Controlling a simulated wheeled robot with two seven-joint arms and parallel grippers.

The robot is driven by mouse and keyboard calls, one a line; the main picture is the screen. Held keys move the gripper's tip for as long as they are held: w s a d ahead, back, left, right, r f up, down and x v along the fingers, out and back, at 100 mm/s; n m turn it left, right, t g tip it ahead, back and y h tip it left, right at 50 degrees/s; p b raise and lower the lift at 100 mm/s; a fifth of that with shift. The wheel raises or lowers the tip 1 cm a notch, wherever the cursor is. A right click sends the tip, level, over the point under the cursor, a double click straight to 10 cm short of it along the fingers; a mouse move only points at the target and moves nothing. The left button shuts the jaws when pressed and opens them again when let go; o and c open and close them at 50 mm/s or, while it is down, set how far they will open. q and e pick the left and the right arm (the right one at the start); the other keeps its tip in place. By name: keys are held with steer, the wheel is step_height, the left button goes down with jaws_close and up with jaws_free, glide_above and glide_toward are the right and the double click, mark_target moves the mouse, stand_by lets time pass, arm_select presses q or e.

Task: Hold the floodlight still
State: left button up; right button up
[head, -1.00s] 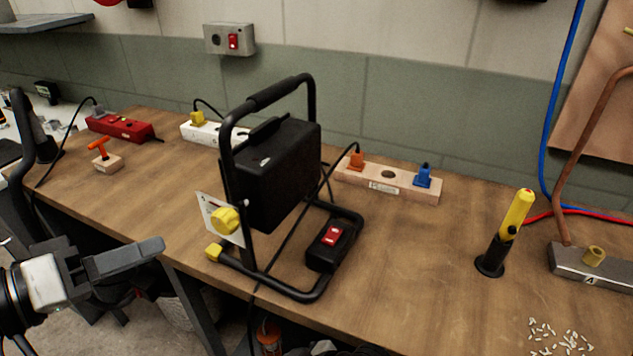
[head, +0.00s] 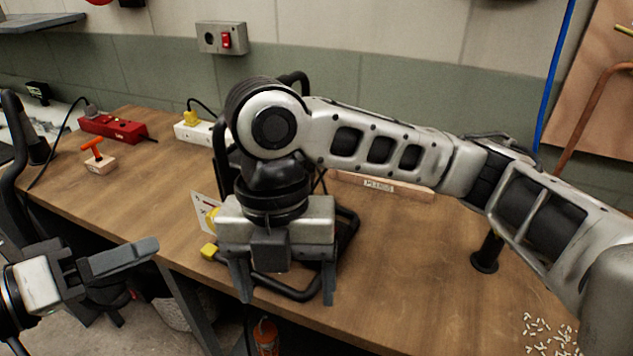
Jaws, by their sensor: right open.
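The floodlight stands on the wooden workbench, mostly hidden behind my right arm and gripper. Parts of its black tube frame (head: 350,225) show, with a yellow foot (head: 208,250), part of a yellow knob (head: 213,219) and a white plate (head: 203,206) at the left. My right gripper (head: 285,288) points down in front of the floodlight, its two fingers wide apart. The frame's lower front tube shows between and behind the fingers; contact cannot be told. My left gripper (head: 140,262) is at the lower left, apart from the floodlight; its finger spacing is unclear.
A red power strip (head: 112,128), a small block with an orange handle (head: 98,160) and a white power strip (head: 190,132) lie at the back left. Small white pieces (head: 545,332) lie at the front right.

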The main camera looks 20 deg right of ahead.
steer(key=w+d+r+m+t, duration=0.25)
steer(key=w+d+m, duration=0.25)
steer(key=w+d, duration=0.5)
steer(key=shift+g, duration=0.35)
steer(key=f, duration=0.5)
steer(key=w+f, duration=0.1)
steer(key=f, duration=0.9)
steer(key=shift+w+a, duration=0.2)
steer(key=shift+a, duration=0.2)
